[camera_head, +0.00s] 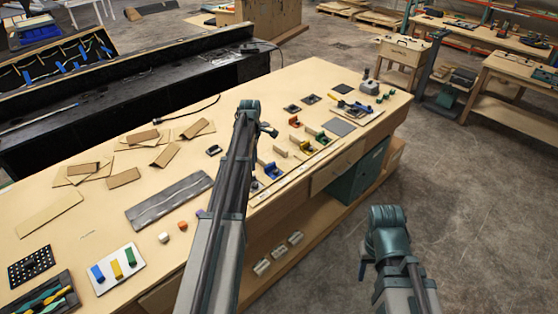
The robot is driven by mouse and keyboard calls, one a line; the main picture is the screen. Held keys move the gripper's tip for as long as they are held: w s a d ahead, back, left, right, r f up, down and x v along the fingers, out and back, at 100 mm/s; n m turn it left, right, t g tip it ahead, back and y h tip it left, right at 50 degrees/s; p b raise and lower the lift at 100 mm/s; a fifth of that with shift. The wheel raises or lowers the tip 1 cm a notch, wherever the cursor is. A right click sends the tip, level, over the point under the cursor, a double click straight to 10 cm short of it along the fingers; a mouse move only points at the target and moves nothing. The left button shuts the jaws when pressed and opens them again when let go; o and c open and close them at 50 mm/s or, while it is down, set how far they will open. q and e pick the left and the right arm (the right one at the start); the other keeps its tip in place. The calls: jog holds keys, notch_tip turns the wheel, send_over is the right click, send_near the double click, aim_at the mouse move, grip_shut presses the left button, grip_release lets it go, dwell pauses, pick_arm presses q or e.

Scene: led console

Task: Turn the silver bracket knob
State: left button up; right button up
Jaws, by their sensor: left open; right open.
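Small coloured brackets stand in a group on the workbench (330,75), among them a blue one (272,171), a yellow one (308,147), a green one (321,138) and an orange one (295,122). I cannot clearly make out a silver bracket knob; my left arm covers part of the bench beside the group. My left gripper (269,130) is small in view, open and empty, above the bench just left of the orange bracket. My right gripper (362,265) is open and empty, low over the floor in front of the bench, apart from all brackets.
Cardboard pieces (124,178), a dark grey strip (168,201) and a white board with coloured blocks (118,268) lie on the bench's left half. A grey device (369,87) stands at the far right end. Open concrete floor (470,215) lies to the right.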

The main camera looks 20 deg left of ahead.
pick_arm(q)
jog(key=w+a, duration=0.1)
jog(key=w, duration=0.1)
jog(key=b, duration=1.4)
send_near(255, 184)
jog(key=shift+n, duration=0.4)
notch_tip(255, 184, down, 8)
jog(key=shift+d+f, duration=0.1)
jog(key=shift+f, duration=0.05)
pick_arm(e)
notch_tip(255, 184, down, 13)
jog(key=shift+w+d, duration=0.2)
pick_arm(q)
grip_shut()
